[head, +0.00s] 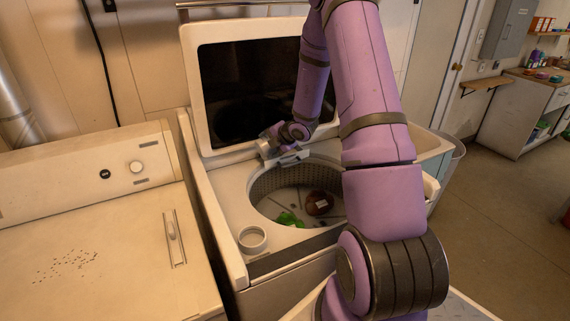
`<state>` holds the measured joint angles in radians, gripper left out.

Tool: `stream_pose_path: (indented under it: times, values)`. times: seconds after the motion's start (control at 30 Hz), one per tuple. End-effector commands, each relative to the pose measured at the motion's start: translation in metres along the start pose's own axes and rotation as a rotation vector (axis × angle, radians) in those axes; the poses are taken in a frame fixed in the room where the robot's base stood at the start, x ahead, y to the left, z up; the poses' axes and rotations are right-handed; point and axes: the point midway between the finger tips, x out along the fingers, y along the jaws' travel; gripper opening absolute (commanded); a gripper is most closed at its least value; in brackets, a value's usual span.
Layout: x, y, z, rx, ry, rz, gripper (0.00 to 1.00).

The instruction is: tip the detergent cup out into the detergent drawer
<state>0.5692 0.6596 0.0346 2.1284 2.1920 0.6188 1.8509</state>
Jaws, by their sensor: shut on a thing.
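My gripper (279,152) is at the back rim of the drum opening, below the raised lid. The fingertips are small and partly hidden, and how far the drawer stands out cannot be told.
The washer's drum (270,203) is open and holds a green cloth (289,219) and a brown item (319,203). The dark-windowed lid (235,95) stands raised behind. Another machine (100,235) is at left. My arm hides the washer's right side.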

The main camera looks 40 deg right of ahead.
Motion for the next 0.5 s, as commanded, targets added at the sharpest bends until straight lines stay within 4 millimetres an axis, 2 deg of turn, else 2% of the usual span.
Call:
stream_pose_path:
  times: [0.5]
  values:
    - [-0.0032,0.0012,0.0069,0.042,0.033,0.021,0.52]
